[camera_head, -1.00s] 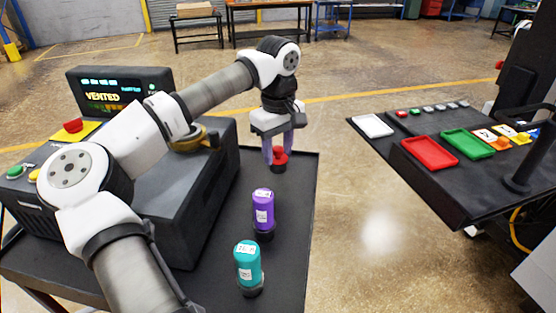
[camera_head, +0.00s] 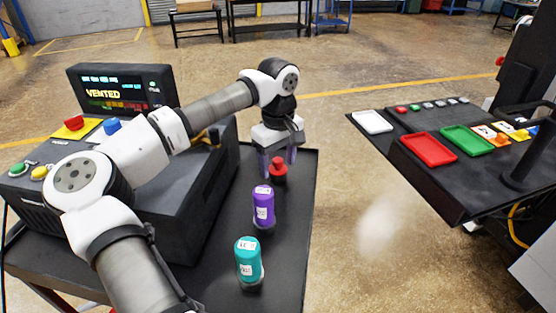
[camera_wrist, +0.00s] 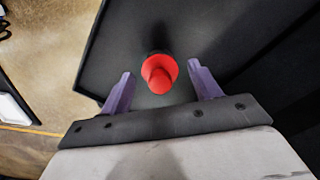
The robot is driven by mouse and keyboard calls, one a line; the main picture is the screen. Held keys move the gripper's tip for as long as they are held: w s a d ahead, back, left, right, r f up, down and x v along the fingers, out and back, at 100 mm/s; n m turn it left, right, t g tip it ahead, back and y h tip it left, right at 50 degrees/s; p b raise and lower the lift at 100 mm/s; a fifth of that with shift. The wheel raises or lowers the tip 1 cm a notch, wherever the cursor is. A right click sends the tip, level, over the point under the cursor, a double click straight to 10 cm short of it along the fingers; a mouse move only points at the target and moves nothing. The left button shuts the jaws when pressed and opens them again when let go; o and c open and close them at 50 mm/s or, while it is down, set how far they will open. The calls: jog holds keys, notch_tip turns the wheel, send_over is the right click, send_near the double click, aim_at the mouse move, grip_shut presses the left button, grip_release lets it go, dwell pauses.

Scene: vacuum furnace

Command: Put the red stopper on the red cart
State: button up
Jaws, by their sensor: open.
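The red stopper (camera_head: 278,172) stands on the dark cart top (camera_head: 285,255) near its far edge, behind the purple and teal bottles. In the wrist view the stopper (camera_wrist: 158,75) shows between the two purple fingers. My gripper (camera_head: 278,162) is open, with a visible gap between each finger and the stopper in the wrist view. How far the fingertips are above the cart top is hard to tell. Part of a red frame (camera_head: 52,296) shows under this cart at the lower left.
A purple bottle (camera_head: 263,207) and a teal bottle (camera_head: 248,260) stand in front of the stopper. The furnace unit (camera_head: 185,215) is to the left. A second dark cart on the right carries a red tray (camera_head: 428,150), a green tray (camera_head: 467,140) and a white tray (camera_head: 372,122).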

aim_at(278, 160)
jog(key=shift+r, duration=0.15)
notch_tip(278, 160, up, 12)
jog(key=b, duration=0.2)
dwell(0.4)
